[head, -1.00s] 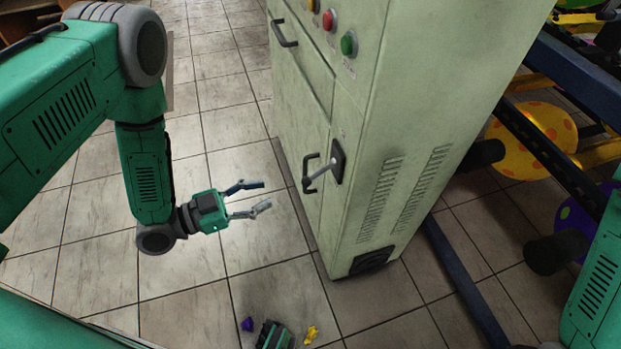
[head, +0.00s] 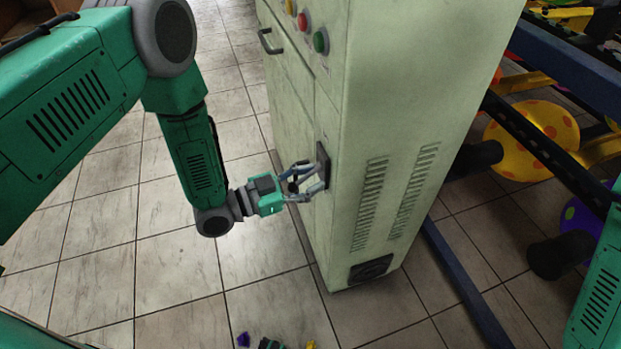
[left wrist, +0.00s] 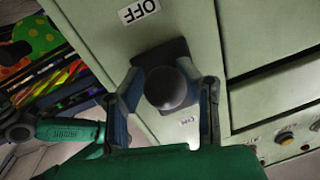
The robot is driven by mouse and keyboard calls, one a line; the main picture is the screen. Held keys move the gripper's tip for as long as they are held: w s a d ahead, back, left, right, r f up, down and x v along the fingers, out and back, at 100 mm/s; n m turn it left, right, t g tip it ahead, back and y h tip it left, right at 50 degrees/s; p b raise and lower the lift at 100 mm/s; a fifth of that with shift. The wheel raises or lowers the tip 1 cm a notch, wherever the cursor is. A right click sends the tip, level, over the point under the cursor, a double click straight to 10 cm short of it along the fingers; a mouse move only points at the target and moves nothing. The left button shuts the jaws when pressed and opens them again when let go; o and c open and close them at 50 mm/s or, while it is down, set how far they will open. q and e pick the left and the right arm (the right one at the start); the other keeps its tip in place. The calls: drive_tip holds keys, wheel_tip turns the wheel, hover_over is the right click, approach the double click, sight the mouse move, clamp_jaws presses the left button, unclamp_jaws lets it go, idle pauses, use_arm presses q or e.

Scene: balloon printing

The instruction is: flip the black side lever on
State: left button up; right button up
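The black side lever shows in the left wrist view as a round dark knob (left wrist: 167,87) on a dark square plate. An upside-down OFF label (left wrist: 139,11) is above it in that picture, and a small label is below. In the head view the lever's dark plate (head: 323,163) is on the pale green cabinet's side, partly hidden by my fingers. My left gripper (head: 305,181) is at the lever.
The cabinet (head: 400,110) has a red button (head: 302,21) and a green button (head: 321,41) above, and a black handle (head: 270,41). A dark blue rail and balloons (head: 530,140) are at right. Small coloured objects lie on the floor at bottom. Tiled floor at left is clear.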

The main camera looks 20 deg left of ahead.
use_arm(q)
drive_tip(key=shift+a+f, duration=0.1)
drive_tip(key=shift+a, duration=0.4)
drive_tip(key=c, duration=0.5)
drive_tip(key=shift+a+f, duration=0.15)
drive_tip(key=shift+a, duration=0.45)
clamp_jaws()
drive_tip(key=shift+d, duration=0.35)
drive_tip(key=o, duration=0.5)
unclamp_jaws()
drive_tip(key=shift+d, duration=0.1)
drive_tip(key=shift+a, duration=0.2)
drive_tip(key=shift+s+a, duration=0.15)
drive_tip(key=v, duration=1.1)
drive_tip(key=shift+s+a, duration=0.2)
drive_tip(key=shift+a, duration=0.05)
